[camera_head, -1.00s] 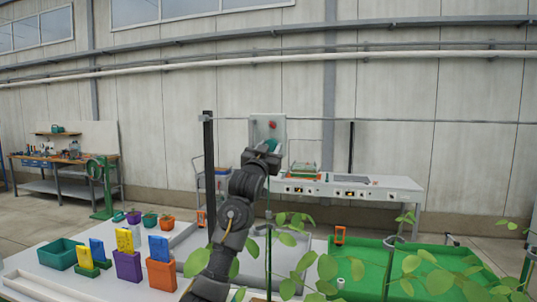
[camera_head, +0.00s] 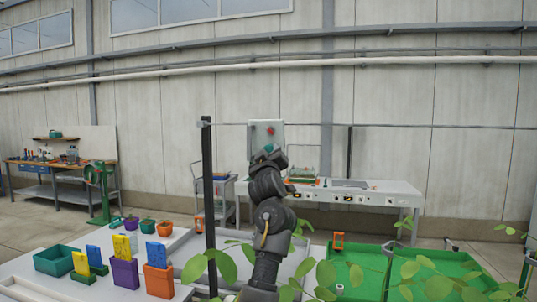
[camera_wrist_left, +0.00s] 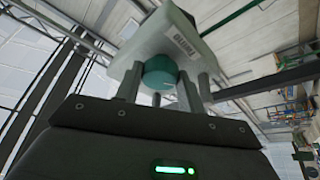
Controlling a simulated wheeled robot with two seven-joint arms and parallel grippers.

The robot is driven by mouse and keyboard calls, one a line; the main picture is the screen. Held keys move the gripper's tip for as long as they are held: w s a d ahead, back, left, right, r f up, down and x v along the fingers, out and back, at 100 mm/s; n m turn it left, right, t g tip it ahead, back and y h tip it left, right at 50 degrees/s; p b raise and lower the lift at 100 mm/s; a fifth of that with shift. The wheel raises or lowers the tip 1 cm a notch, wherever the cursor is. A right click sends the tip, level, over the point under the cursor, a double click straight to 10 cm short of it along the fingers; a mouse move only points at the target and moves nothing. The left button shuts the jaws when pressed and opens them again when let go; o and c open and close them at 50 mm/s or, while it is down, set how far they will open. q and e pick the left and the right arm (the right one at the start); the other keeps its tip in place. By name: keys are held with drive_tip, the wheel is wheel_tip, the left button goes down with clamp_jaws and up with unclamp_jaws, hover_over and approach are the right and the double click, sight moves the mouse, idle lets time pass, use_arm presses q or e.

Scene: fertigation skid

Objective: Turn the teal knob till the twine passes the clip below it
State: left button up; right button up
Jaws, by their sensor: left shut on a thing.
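The teal knob (camera_wrist_left: 160,73) sits on the face of a pale grey box in the left wrist view. The box (camera_wrist_left: 155,38) also shows in the head view (camera_head: 257,134), high on the overhead wire. My left gripper (camera_wrist_left: 160,87) has a finger on each side of the knob and is shut on it. In the head view my left gripper (camera_head: 268,156) is at the box's lower part and covers the knob. I cannot make out the twine or the clip below; my arm covers the space under the box. My right gripper is not in view.
Leafy plants (camera_head: 410,280) fill the lower right over a green tray (camera_head: 362,261). Coloured pots (camera_head: 125,273) stand on the pale bench at left. A dark post (camera_head: 208,180) rises left of my arm. A white table (camera_head: 385,198) stands behind.

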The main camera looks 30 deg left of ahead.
use_arm(q)
drive_tip(key=shift+r+n, duration=0.1)
drive_tip(key=shift+n, duration=0.3)
drive_tip(key=o, duration=1)
drive_tip(key=b+v, duration=0.4)
drive_tip(key=v, duration=0.7)
drive_tip(key=shift+w, duration=0.1)
